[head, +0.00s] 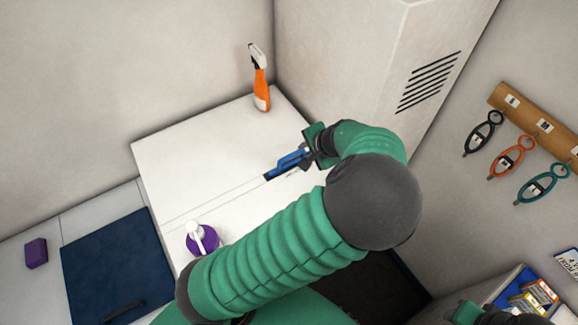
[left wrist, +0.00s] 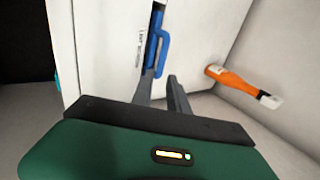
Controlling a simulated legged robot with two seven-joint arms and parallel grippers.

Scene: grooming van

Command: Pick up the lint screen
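The lint screen (head: 287,161) shows a blue handle standing at a slot in the white machine top. It also shows in the left wrist view (left wrist: 163,35), beside a small printed label. My left gripper (left wrist: 163,76) is open, with its two grey fingers apart and their tips at the near end of the blue handle. I cannot tell whether they touch it. In the head view my left gripper (head: 304,156) is at the handle, its fingers hard to make out. At the bottom right edge a green and dark part of my right arm shows; its fingers are not visible.
A purple bottle with a white pump (head: 201,239) is at the front. A tall vented cabinet (head: 340,60) rises behind the gripper. Tools hang on the right wall.

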